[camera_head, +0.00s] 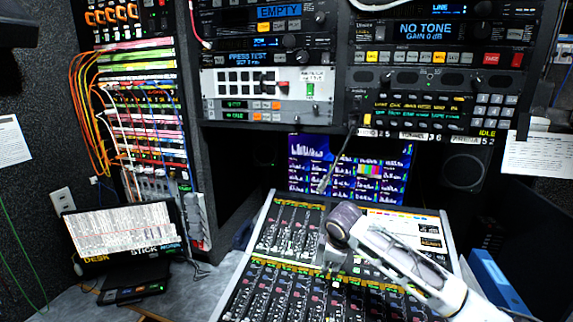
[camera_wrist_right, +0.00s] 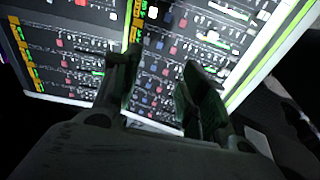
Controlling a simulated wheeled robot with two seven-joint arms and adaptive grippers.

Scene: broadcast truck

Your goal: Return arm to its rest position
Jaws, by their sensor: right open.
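My right arm (camera_head: 405,258) comes in from the lower right in the head view and reaches over the mixing console (camera_head: 232,290). Its wrist bends downward above the middle of the console, and the right gripper (camera_head: 334,268) shows small there, close over the controls. In the right wrist view the two dark fingers of the right gripper (camera_wrist_right: 157,78) stand apart with nothing between them. The console (camera_wrist_right: 75,55) fills the background behind them. I cannot tell whether the fingertips touch it. My left gripper is not in view.
A small monitor (camera_head: 350,168) stands behind the console, with a gooseneck microphone in front. Equipment racks (camera_head: 270,80) rise above. A patch bay with cables (camera_head: 140,115) is at left. A labelled screen (camera_head: 125,232) and grey desk surface (camera_head: 200,290) lie left of the console. A blue binder (camera_head: 495,282) is at right.

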